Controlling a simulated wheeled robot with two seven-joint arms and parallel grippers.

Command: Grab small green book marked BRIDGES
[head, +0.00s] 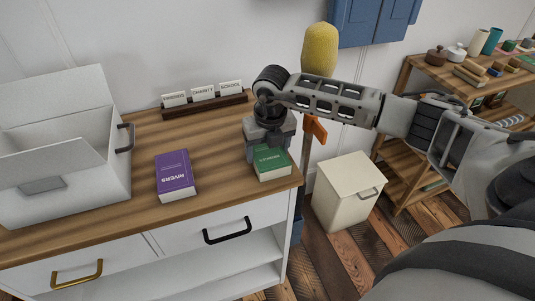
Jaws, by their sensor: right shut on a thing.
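The small green book (272,168) is at the right end of the wooden counter top, its cover up and its marking facing the front. The marking is small and partly covered, so I cannot read it fully. My right gripper (265,147) points down over the book's back edge and is shut on it. The fingertips are largely hidden behind the gripper body and the book. I cannot tell whether the book is lifted off the counter. My left gripper is not in view.
A purple book marked RIVERS (175,175) lies to the left. An open white box (60,190) stands at the far left. A card holder (205,106) with several labelled cards sits at the back. A cream bin (347,190) stands on the floor at right, near a wooden shelf (396,135).

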